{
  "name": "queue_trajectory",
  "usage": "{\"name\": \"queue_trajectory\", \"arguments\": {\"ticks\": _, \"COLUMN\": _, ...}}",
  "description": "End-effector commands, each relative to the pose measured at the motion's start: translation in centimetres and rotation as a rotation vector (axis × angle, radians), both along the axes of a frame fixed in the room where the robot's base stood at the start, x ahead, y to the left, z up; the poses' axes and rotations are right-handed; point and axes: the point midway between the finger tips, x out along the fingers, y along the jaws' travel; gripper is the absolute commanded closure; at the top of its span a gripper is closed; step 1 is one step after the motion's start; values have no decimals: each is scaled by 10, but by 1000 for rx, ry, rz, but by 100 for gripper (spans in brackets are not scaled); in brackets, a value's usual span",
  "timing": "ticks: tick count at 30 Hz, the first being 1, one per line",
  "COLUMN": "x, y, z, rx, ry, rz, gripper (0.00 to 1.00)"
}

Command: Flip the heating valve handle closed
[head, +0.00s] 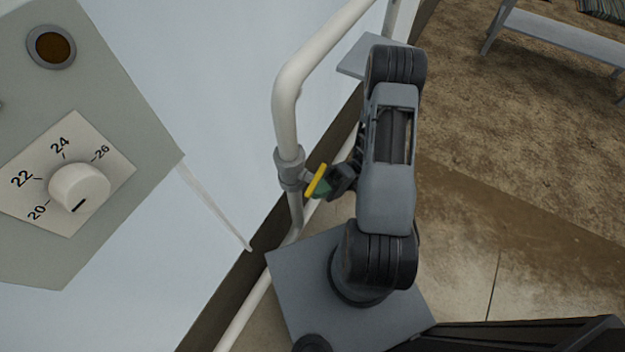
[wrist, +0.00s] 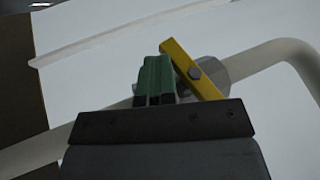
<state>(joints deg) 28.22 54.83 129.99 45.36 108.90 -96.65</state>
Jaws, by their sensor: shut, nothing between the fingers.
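The yellow valve handle (head: 319,180) sits on a grey valve body (head: 290,168) in the white pipe, near the middle of the head view. In the wrist view the yellow handle (wrist: 192,68) slants across the line of the pipe, with its bolt showing. My gripper (head: 327,188) is at the valve, reaching in from the right in the head view. Its green fingertips (wrist: 154,78) are shut together with nothing between them. They are just left of the handle in the wrist view, very close; I cannot tell whether they touch it.
The white pipe (head: 286,105) rises from the valve and bends to the upper right. A grey panel with a temperature dial (head: 80,188) is at the left. A pale wall lies behind the pipe. A grey bench (head: 560,38) stands far off at the upper right.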

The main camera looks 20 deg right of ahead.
Motion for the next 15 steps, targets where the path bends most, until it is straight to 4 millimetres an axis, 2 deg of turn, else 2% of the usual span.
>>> {"name": "queue_trajectory", "arguments": {"ticks": 15, "x": -5, "y": 0, "z": 1, "rx": 123, "ry": 99, "rz": -13, "gripper": 100}}
